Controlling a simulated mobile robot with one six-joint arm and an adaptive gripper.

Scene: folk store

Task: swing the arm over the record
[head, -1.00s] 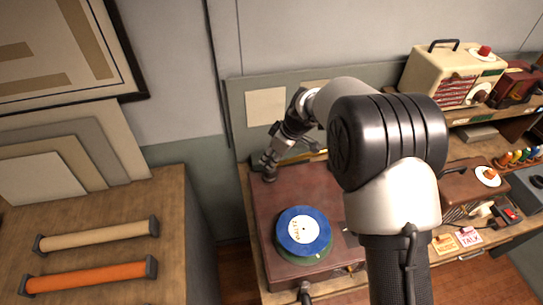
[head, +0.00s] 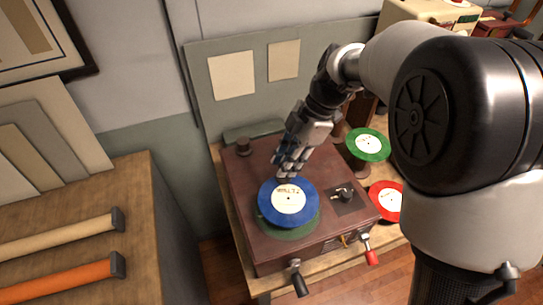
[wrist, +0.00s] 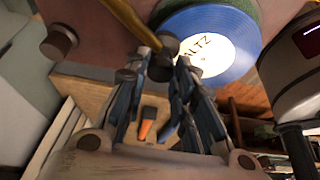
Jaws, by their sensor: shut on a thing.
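The blue record (head: 274,207), with a cream label reading "WALTZ", lies on the dark green platter of the brown record player (head: 250,185). It also shows at the top of the wrist view (wrist: 238,65). My gripper (head: 287,172) is at the record's far edge in the head view. In the wrist view my gripper (wrist: 161,78) is shut on the dark head end of the brass arm (wrist: 128,22), which overlaps the record's edge. My fingers hide the arm in the head view. I cannot tell whether its tip touches the record.
A green record (head: 378,143) on a stand and a red record (head: 383,205) are right of the player. A black-handled lever (head: 300,285) and a red-handled lever (head: 372,257) jut from its front. A wooden cabinet (head: 150,200) stands left.

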